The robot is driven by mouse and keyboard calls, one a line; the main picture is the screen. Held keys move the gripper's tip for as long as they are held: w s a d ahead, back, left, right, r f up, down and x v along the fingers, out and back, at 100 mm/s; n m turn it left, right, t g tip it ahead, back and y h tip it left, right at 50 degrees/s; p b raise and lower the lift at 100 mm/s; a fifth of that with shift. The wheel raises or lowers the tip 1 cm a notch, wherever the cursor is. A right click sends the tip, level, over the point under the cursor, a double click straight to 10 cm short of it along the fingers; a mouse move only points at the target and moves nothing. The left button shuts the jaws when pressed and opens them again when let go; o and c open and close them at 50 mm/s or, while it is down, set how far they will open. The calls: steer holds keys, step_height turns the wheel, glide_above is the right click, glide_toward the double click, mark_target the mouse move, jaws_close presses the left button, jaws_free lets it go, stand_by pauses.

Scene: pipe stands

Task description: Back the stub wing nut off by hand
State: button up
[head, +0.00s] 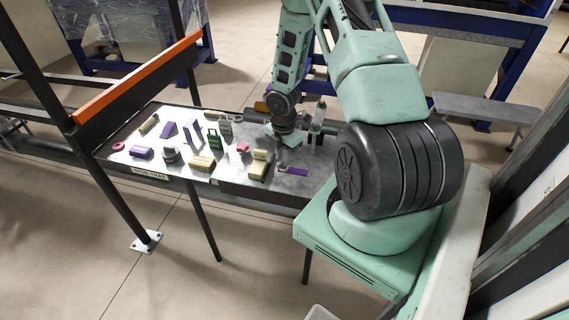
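A metal-topped tray (228,188) stands on dark legs and carries a front label (150,174) that seems to read "STUB TRAY". My gripper (283,150) is low over the right part of the tray, among small parts. My arm covers some of this area. The fingers are too small and dark to tell whether they are open or shut. I cannot pick out a wing nut for certain. Small upright grey posts (318,118) stand just right of my gripper. A flat purple piece (294,172) lies below it.
Several loose parts crowd the tray, including a cream block (202,162), a green frame (214,139), a purple block (141,152) and a dark round part (170,155). An orange-topped rail (140,78) rises at the left. A grey bench (487,110) stands right.

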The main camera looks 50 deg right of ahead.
steer(key=shift+r+p, duration=3.05)
steer(key=shift+r, duration=0.1)
steer(key=shift+f, duration=0.1)
step_height(320, 180, up, 17)
steer(key=b, duration=0.2)
steer(key=shift+r, duration=0.2)
